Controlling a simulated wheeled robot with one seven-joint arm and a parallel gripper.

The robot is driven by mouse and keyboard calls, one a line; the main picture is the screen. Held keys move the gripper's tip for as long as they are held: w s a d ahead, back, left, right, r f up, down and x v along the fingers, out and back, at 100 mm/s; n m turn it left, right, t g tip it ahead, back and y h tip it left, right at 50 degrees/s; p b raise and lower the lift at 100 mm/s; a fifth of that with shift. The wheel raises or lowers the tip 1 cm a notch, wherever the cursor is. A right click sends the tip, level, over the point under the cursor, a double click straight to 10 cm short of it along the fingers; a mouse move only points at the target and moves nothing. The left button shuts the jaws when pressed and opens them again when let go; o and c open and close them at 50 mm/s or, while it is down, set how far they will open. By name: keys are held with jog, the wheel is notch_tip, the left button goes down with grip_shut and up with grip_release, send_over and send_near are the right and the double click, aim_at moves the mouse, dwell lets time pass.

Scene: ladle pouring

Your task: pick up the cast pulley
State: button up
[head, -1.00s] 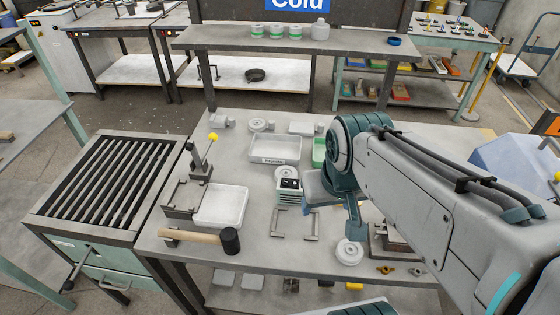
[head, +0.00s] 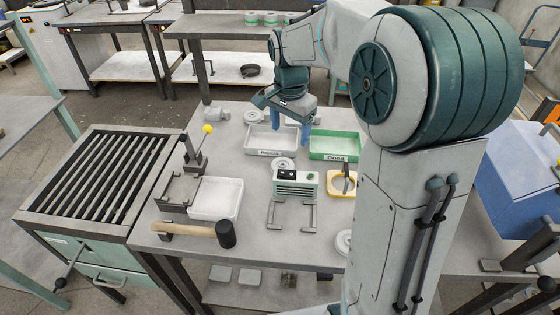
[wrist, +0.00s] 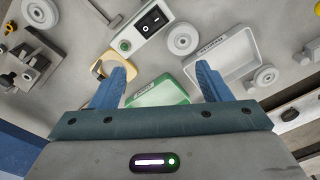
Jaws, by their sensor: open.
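My gripper (head: 290,124) is open and empty, above the grey and green trays. Its blue fingers (wrist: 160,82) spread over the green tray, apart from every wheel.
The grey tray (head: 251,146) and green tray (head: 312,154) stand side by side. A switch box (head: 296,184), a yellow piece (head: 342,184), a white tray (head: 216,213) and a mallet (head: 188,230) occupy the front. A raised shelf (head: 222,28) runs along the back.

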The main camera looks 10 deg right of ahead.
aim_at(282, 165)
jog(key=w+f+m, duration=0.4)
jog(key=w+f, duration=0.1)
jog(key=w, duration=0.2)
jog(key=shift+g, duration=0.4)
jog(key=f, duration=0.9)
jog(key=f+p, duration=0.1)
jog(key=f, duration=0.3)
jog(key=shift+s+a+f, duration=0.15)
jog(key=shift+a+f, duration=0.1)
jog(key=c, duration=0.7)
